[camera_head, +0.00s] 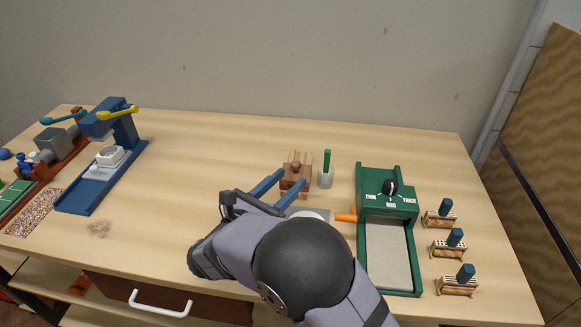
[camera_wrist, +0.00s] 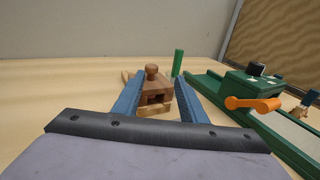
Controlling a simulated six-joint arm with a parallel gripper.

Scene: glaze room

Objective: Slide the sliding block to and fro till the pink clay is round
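The sliding block (camera_head: 297,168) is a brown wooden piece with a round knob on top. It sits on a paler wooden base with rails near the table's middle; in the wrist view the block (camera_wrist: 151,83) is straight ahead, with a dark recess in its front. My gripper (camera_head: 294,178) is open, its two blue fingers pointing at the block. In the wrist view the fingers of my gripper (camera_wrist: 160,78) frame the block left and right, with nothing held; contact cannot be told. I cannot make out the pink clay in either view.
A green cylinder stands in a pale cup (camera_head: 326,178) just right of the block. A green machine (camera_head: 388,203) with a dial and orange handle (camera_head: 345,217) stands further right, before several small racks (camera_head: 448,246). A blue press (camera_head: 105,165) stands left; the table between is mostly clear.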

